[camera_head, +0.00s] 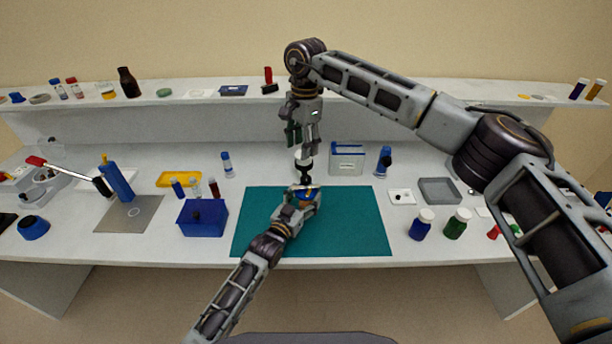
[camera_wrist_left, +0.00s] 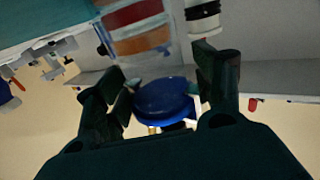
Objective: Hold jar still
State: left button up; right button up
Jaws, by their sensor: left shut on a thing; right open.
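A jar with a blue top (camera_head: 308,194) is at the teal mat's upper middle, mostly hidden by my left gripper (camera_head: 303,197). That gripper is shut on it. In the left wrist view the blue round part of the jar (camera_wrist_left: 163,100) sits between the two dark fingers of my left gripper (camera_wrist_left: 165,95). My right gripper (camera_head: 302,142) is open and points down above the jar. A black and white piece (camera_head: 303,162) stands between the right gripper and the jar; I cannot tell whether it touches either.
The teal mat (camera_head: 355,225) is clear around the jar. A blue box (camera_head: 203,222) stands left of it, a clear rack (camera_head: 347,158) behind, and blue and green bottles (camera_head: 421,224) right. A back shelf (camera_head: 200,98) holds several small items.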

aim_at(306, 178)
jog(key=shift+d+r+n+h, duration=0.1)
jog(key=shift+d+n, duration=0.1)
jog(key=shift+n, duration=2.25)
jog(key=shift+d+r+n+h, duration=0.1)
jog(key=shift+d+n, duration=0.1)
jog(key=shift+n, duration=2.2)
jog(key=shift+d+n+h, duration=0.1)
jog(key=shift+d+n, duration=0.1)
jog(key=shift+n, duration=2.25)
jog(key=shift+f, duration=0.1)
jog(key=shift+f, duration=5.95)
jog(key=c, duration=1)
jog(key=shift+c, duration=0.3)
